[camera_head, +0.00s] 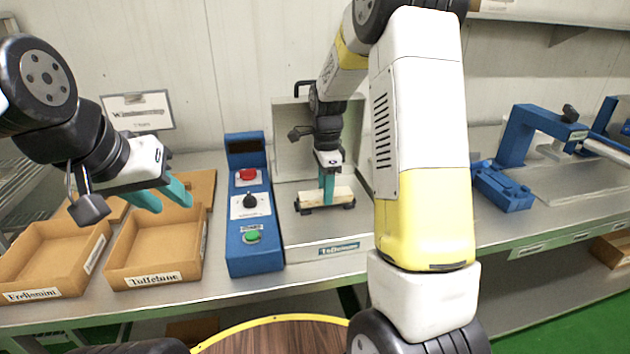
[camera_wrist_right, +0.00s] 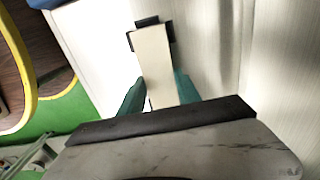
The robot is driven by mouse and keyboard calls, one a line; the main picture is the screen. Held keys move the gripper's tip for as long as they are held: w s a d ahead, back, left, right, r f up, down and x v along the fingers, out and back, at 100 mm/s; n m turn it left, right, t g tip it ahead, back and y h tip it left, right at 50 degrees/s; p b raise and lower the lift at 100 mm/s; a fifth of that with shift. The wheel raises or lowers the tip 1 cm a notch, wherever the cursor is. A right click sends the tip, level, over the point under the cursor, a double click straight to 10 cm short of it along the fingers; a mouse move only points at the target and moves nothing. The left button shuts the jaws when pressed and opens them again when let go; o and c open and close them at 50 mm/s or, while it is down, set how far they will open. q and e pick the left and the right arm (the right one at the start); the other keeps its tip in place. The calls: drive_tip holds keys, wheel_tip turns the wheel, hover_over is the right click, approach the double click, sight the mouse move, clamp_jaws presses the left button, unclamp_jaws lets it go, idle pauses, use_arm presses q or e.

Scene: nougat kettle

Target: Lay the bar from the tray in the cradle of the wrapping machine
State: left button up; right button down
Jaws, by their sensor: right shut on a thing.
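A cream-coloured bar (camera_head: 338,194) lies level, with small dark supports at its ends, above a steel surface (camera_head: 300,230) beside a blue control box. My right gripper (camera_head: 328,199) points down and is shut on the bar's middle. In the right wrist view the bar (camera_wrist_right: 155,60) runs between the teal fingers of my right gripper (camera_wrist_right: 158,92), with black pieces (camera_wrist_right: 148,22) at its far end. I cannot tell whether the bar rests on the supports. My left gripper (camera_head: 163,195) is open and empty above the cardboard boxes.
The blue control box (camera_head: 252,210) has a red button, a black knob and a green button. Two open cardboard boxes (camera_head: 155,278) stand at left. A blue machine (camera_head: 515,135) and a blue block (camera_head: 503,187) stand at right. A round wooden top (camera_head: 275,340) is in front.

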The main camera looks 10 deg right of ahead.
drive_tip(key=shift+f, duration=0.5)
idle(0.8)
drive_tip(key=shift+c, duration=1.9)
unclamp_jaws()
drive_tip(key=shift+r, duration=4)
